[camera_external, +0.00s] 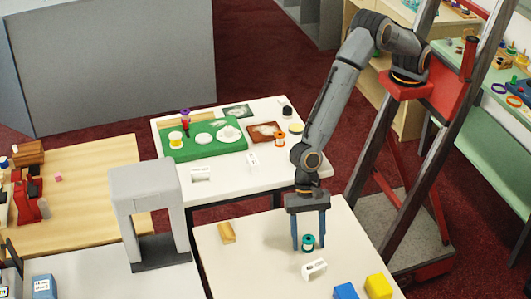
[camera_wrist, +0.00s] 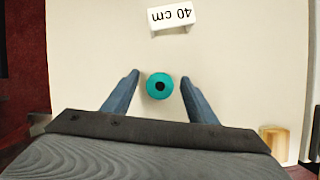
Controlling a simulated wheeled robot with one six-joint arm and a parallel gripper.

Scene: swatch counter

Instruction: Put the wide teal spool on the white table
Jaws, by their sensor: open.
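A teal spool (camera_external: 307,242) stands upright on the near cream table (camera_external: 240,268). In the wrist view the spool (camera_wrist: 159,86) shows its round teal top with a dark centre hole. My gripper (camera_external: 308,243) is open and points straight down, with a blue-grey finger on each side of the spool. In the wrist view my gripper's (camera_wrist: 160,79) fingertips flank it, with a gap on both sides. The white table (camera_external: 275,182) stands behind the cream one.
A "40 cm" sign (camera_external: 314,269) stands in front of the spool. A wooden piece (camera_external: 227,232), a blue block (camera_external: 345,291) and a yellow block (camera_external: 379,286) are also here. The white table holds a green board (camera_external: 180,153), a brown tray (camera_external: 262,127) and small spools. A grey arch (camera_external: 148,200) stands left.

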